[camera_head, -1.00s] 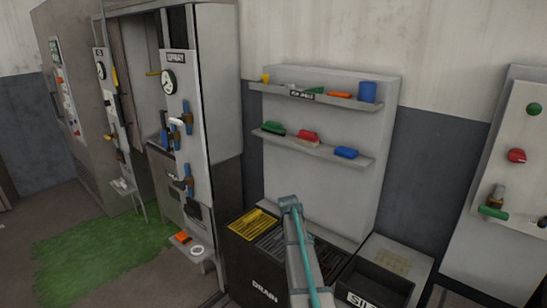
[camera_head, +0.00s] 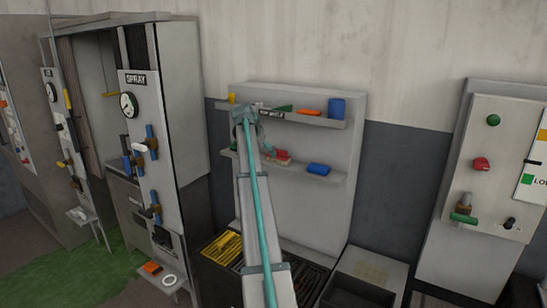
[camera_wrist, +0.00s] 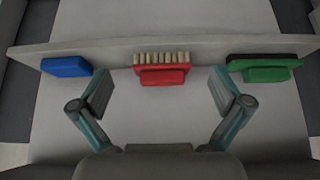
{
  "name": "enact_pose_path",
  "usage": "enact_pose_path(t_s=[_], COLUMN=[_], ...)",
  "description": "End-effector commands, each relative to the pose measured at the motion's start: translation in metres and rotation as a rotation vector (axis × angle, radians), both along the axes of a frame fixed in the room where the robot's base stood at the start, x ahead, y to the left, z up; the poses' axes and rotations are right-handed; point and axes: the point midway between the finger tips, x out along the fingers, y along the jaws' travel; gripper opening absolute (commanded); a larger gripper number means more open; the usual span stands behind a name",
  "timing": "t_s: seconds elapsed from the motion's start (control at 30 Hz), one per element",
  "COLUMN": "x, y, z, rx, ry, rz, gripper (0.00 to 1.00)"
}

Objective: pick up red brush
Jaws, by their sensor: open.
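The red brush (camera_wrist: 162,74) has a red back and a row of pale bristles. It lies on the lower wall shelf (camera_wrist: 205,44), centred in the wrist view. My gripper (camera_wrist: 163,90) is open and empty, with one finger on each side of the brush and apart from it. In the head view the red brush (camera_head: 281,157) shows only in part beside my arm, on the lower shelf. My gripper (camera_head: 262,138) is partly hidden behind my own arm there, in front of the shelves.
On the same shelf are a blue brush (camera_wrist: 67,67) and a green brush (camera_wrist: 265,68), each outside a finger. The upper shelf (camera_head: 300,117) holds a blue cup (camera_head: 337,108) and an orange item (camera_head: 310,112). Bins stand below.

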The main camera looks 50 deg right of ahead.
Motion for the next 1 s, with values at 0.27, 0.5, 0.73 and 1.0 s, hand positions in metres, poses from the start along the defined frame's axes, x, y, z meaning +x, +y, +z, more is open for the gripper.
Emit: enact_pose_path(t_s=[0.27,0.5,0.73,1.0], x=[0.008,0.009,0.012,0.014], y=[-0.052,-0.073,-0.092,-0.116], z=[0.003,0.000,0.001,-0.021], rx=[0.001,0.002,0.001,0.002], ry=[0.000,0.001,0.001,0.001], rz=[0.000,0.002,0.001,0.002], gripper=[1.00,1.00,1.00,1.00])
